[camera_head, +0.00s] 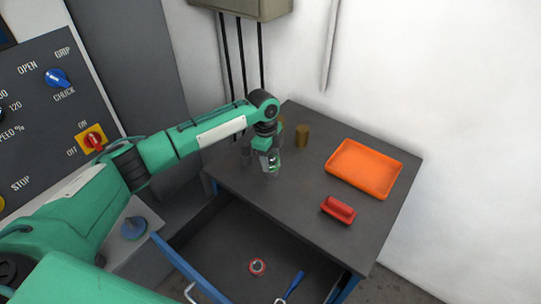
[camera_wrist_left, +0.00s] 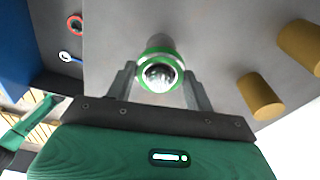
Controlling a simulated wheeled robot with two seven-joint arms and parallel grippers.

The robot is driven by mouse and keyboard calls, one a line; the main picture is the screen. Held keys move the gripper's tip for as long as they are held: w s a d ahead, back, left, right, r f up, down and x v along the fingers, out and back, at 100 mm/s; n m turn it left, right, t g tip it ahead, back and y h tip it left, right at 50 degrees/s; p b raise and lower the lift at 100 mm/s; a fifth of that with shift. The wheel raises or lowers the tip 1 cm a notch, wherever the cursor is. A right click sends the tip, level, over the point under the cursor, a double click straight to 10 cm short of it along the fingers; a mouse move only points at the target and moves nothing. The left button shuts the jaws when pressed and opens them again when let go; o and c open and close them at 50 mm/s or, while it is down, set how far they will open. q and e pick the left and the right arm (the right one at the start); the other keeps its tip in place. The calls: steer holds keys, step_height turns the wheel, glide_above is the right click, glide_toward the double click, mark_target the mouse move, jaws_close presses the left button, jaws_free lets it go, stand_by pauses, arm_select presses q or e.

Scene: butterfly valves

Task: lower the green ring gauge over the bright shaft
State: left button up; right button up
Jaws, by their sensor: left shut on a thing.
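The green ring gauge (camera_wrist_left: 146,54) is between the fingers of my left gripper (camera_wrist_left: 160,86), which is shut on it. The bright shaft (camera_wrist_left: 160,76) shows its shiny end inside the ring's opening in the left wrist view. I cannot tell from this angle whether the ring is around the shaft or just above it. In the head view my left gripper (camera_head: 270,164) is over the left part of the dark bench, with the ring small and partly hidden at the fingers. My right gripper is not in view.
Brass cylinders (camera_head: 302,135) stand behind the gripper and show in the left wrist view (camera_wrist_left: 260,96). An orange tray (camera_head: 365,168) and a red block-like object (camera_head: 338,209) are to the right on the bench. The open drawer (camera_head: 215,248) holds a red ring (camera_head: 257,267) and a blue-handled tool (camera_head: 291,285).

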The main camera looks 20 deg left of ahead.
arm_select(q)
steer(key=shift+f, duration=0.35)
stand_by(0.3)
steer(key=o, duration=1.3)
steer(key=shift+f, duration=0.1)
steer(key=r+b, duration=0.1)
steer(key=r, duration=0.3)
steer(key=a+r+b, duration=0.1)
steer(key=r, duration=0.4)
steer(key=r+b, duration=0.1)
steer(key=r, duration=0.3)
steer(key=shift+w+a+r+b, duration=0.1)
steer(key=shift+a+r+b, duration=0.2)
steer(key=shift+a+r, duration=0.1)
